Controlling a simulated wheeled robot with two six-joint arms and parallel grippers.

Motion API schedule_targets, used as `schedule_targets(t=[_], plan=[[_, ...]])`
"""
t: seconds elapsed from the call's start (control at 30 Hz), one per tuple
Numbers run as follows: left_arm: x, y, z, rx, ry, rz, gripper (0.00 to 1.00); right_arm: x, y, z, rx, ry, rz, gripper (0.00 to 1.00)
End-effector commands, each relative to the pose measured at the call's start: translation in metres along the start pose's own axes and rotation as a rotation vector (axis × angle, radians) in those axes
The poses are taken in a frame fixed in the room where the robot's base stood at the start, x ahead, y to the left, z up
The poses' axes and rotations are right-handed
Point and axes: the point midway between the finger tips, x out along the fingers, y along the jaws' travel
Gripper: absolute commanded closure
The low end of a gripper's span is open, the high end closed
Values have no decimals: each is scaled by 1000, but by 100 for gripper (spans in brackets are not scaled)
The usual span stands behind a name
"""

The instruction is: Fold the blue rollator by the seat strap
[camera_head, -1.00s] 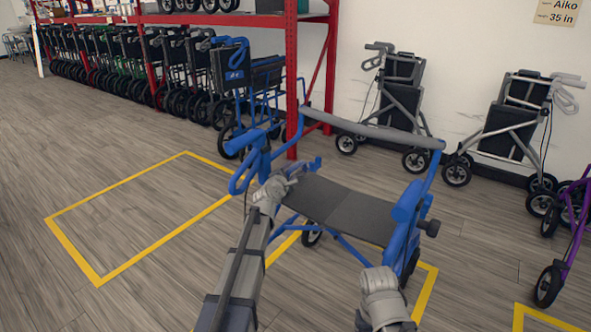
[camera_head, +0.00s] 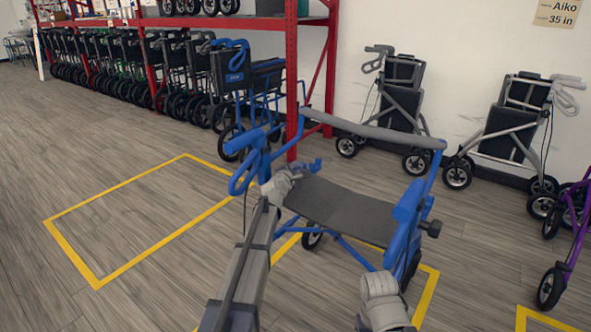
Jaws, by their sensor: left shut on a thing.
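The blue rollator (camera_head: 405,240) stands open in front of me, with a dark grey seat (camera_head: 345,210) stretched between its side frames and a grey backrest bar (camera_head: 375,127) across the top. My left gripper (camera_head: 283,183) is at the left edge of the seat, just below the blue left handle (camera_head: 243,178). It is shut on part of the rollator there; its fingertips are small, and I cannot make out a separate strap. My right gripper (camera_head: 380,290) is low in front of the right side frame; its fingers cannot be made out.
Yellow floor lines mark an empty bay (camera_head: 140,215) to the left. A red rack (camera_head: 292,75) and a long row of parked rollators stand behind.

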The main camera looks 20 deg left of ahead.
Motion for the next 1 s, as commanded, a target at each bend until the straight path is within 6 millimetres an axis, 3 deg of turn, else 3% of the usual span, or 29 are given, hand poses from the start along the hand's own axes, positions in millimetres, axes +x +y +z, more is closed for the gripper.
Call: schedule_targets(t=[0.17,1.0], plan=[[0,0,0,0,0,-1,100,0,0,0,0,0,0,28],[0,0,0,0,0,-1,100,0,0,0,0,0,0,28]])
